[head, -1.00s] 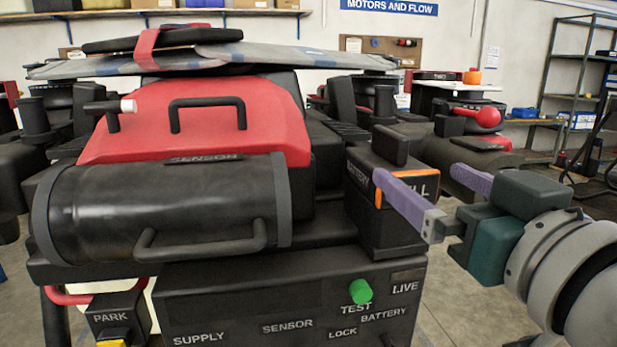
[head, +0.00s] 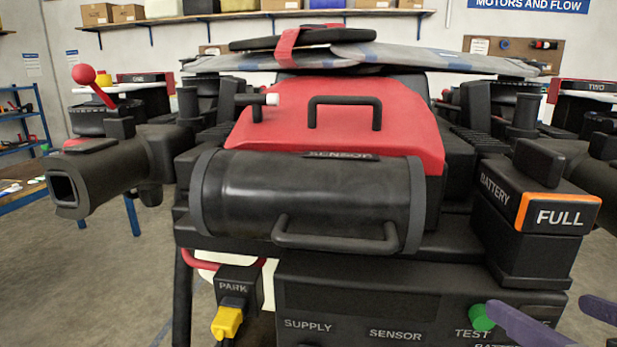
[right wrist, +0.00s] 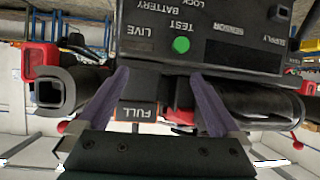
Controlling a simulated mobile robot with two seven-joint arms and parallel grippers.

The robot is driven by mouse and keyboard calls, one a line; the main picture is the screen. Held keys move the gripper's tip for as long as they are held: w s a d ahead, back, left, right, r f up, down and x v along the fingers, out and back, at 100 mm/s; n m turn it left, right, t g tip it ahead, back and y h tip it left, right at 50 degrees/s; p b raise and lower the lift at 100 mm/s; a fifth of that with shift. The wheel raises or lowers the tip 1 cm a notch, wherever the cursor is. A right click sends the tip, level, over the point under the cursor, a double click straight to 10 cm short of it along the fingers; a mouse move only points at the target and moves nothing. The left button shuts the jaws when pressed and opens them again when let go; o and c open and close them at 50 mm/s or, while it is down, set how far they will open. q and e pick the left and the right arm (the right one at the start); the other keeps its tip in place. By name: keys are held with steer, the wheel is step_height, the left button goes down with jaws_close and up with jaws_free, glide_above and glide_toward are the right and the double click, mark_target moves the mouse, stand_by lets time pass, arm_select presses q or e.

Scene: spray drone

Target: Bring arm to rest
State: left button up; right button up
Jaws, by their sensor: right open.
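My right gripper (head: 537,304) shows at the bottom right of the head view, its purple fingers apart and nothing between them. It is low, below the battery block marked FULL (head: 558,217). The left finger overlaps the front panel (head: 360,297) near the green TEST button (head: 482,318) in the picture; I cannot tell if they touch. In the right wrist view the gripper (right wrist: 158,74) is open, with the panel (right wrist: 235,50) and green button (right wrist: 181,45) upside down beyond the fingers. My left gripper is not in view.
The drone's black SENSOR cylinder (head: 310,202) and red cover (head: 340,125) fill the middle. A yellow plug (head: 227,322) sits under the PARK socket (head: 238,287). A black nozzle-like tube (head: 98,180) juts out at left. Open floor (head: 90,290) lies at lower left.

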steer(key=s+a+f+n+g+y, duration=0.1)
steer(key=s+a+f+n+g, duration=0.1)
steer(key=s+f+g, duration=0.4)
steer(key=s+a+f+n+g+y, duration=0.1)
steer(key=s+a+f+g, duration=0.2)
steer(key=s, duration=0.5)
step_height(320, 180, up, 28)
steer(key=p, duration=2.8)
steer(key=shift+s+d+r+p, duration=0.2)
steer(key=shift+s+r+p, duration=0.05)
steer(key=shift+s+p, duration=0.1)
